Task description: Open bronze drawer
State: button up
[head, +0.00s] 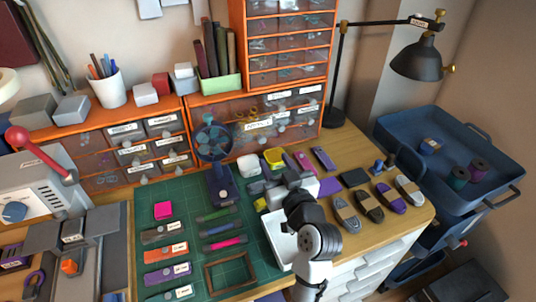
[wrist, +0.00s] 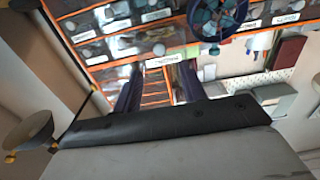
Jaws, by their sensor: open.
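The orange-framed cabinet (head: 186,101) stands against the wall at the back of the bench. It has several translucent drawers with white labels, too small to read, so I cannot tell which is the bronze one. A wide brownish drawer (head: 258,143) sits behind the blue fan; it looks shut. Smaller labelled drawers (head: 131,150) are at its left. The wrist view shows labelled drawer fronts (wrist: 122,43) beyond my gripper (wrist: 160,70). Its two dark fingers are apart with nothing between them. In the head view my arm partly hides the fingers.
The blue fan (head: 214,140) stands before the cabinet. A white tray (head: 274,236), yellow blocks (head: 273,156) and several shuttle-like pieces (head: 346,212) lie near my arm. A black lamp (head: 416,58) rises at right. The green mat (head: 190,205) has some bare room.

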jog(key=p+v, duration=0.2)
jog(key=v, duration=0.3)
dwell(0.6)
